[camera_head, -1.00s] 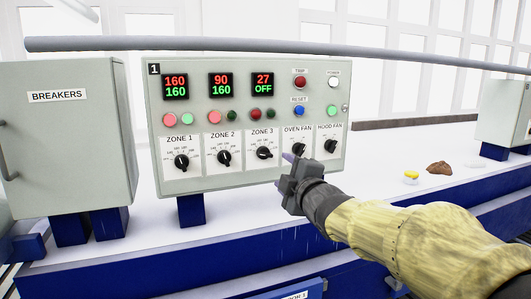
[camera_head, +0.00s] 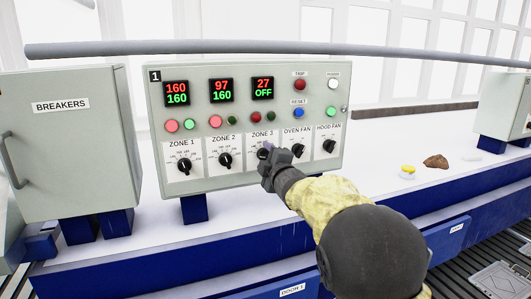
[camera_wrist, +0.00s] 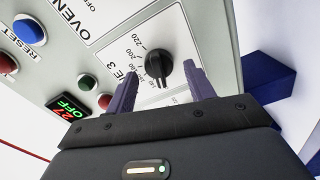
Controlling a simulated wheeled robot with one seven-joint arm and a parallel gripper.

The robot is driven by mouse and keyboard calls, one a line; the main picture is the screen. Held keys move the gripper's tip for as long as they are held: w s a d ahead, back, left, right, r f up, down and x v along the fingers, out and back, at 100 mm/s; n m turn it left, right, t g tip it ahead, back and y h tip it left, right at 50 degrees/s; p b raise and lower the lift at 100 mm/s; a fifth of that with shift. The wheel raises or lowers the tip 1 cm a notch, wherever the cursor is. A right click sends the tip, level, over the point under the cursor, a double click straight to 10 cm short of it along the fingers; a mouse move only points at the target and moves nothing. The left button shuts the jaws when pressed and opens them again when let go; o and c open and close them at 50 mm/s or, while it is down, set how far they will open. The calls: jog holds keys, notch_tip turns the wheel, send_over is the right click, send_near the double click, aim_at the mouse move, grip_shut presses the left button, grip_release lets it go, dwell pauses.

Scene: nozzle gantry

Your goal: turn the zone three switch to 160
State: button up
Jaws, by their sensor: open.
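The zone three switch (camera_wrist: 158,68) is a black rotary knob on a white plate with numbers around it. In the wrist view it sits between and just ahead of the two purple fingertips of my gripper (camera_wrist: 158,78), which are apart; I cannot tell whether they touch it. In the head view my gripper (camera_head: 268,160) covers most of this knob. The zone 3 display (camera_head: 262,88) reads 27 in red over OFF in green.
The zone 1 knob (camera_head: 184,166) and zone 2 knob (camera_head: 225,160) are to the left; their displays read 160/160 and 97/160. The oven fan knob (camera_head: 298,151) is close on the right. A breakers cabinet (camera_head: 62,150) stands at left, and a grey rail (camera_head: 250,50) runs above the panel.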

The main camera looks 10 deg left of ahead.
jog(key=shift+w+a, duration=0.1)
jog(key=shift+w, duration=0.1)
jog(key=c, duration=1)
jog(key=shift+o, duration=0.2)
